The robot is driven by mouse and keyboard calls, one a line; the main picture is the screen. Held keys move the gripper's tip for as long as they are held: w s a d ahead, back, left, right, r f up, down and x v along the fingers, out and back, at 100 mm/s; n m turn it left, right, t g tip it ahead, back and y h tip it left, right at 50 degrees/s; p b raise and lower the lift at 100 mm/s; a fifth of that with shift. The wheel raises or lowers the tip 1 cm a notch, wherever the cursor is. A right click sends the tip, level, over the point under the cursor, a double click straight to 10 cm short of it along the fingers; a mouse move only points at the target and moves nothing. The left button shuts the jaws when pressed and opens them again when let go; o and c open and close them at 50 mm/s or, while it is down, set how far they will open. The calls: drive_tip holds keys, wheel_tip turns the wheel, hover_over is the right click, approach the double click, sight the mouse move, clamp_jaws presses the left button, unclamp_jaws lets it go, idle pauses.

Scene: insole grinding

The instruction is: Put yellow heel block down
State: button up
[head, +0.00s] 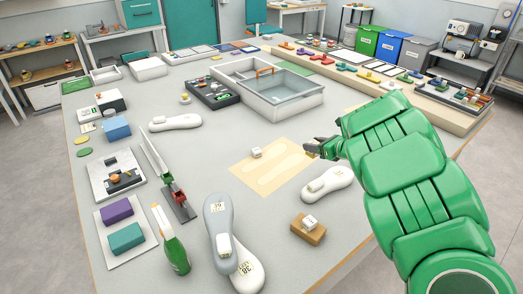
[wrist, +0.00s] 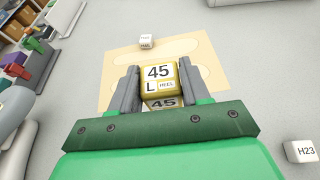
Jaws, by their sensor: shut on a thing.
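The yellow heel block (wrist: 159,76) is between the two fingers of my gripper (wrist: 157,82) in the wrist view. In the head view, my gripper (head: 320,149) hangs over the right end of the tan sheet (head: 241,171), and only a little of the block shows by the fingertips. The sheet carries pale insole outlines and also shows in the wrist view (wrist: 207,70). I cannot tell whether the block touches the sheet. The fingers are shut on the block.
A small white block (head: 256,153) sits on the sheet. A white shoe-shaped piece (head: 326,185) lies just below my gripper. A brown block with a white cube (head: 309,222) is nearer the front. A clear-lidded box (head: 285,92) stands behind.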

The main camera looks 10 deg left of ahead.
drive_tip(key=s+a+n+g+y, duration=0.1)
drive_tip(key=s+a, duration=0.4)
drive_tip(key=a, duration=0.9)
drive_tip(key=s+a+n+g, duration=0.15)
drive_tip(key=s+a, duration=0.25)
drive_tip(key=a, duration=0.9)
drive_tip(key=s+a+n+g+y, duration=0.1)
drive_tip(key=s+a, duration=0.4)
drive_tip(key=a, duration=0.9)
drive_tip(key=shift+g, duration=0.25)
drive_tip(key=shift+w+a+f, duration=1.35)
drive_tip(key=shift+w+f, duration=0.15)
drive_tip(key=shift+w, duration=0.25)
drive_tip(key=shift+w+a+f, duration=1.4)
drive_tip(key=shift+w+f, duration=0.05)
drive_tip(key=shift+w, duration=0.25)
drive_tip(key=shift+w+a+f, duration=1.35)
drive_tip(key=shift+w+f, duration=0.15)
drive_tip(key=shift+w, duration=0.25)
drive_tip(key=shift+w+a+f, duration=0.15)
drive_tip(key=shift+w+f, duration=0.1)
drive_tip(key=shift+f, duration=1.65)
drive_tip(key=shift+f, duration=0.1)
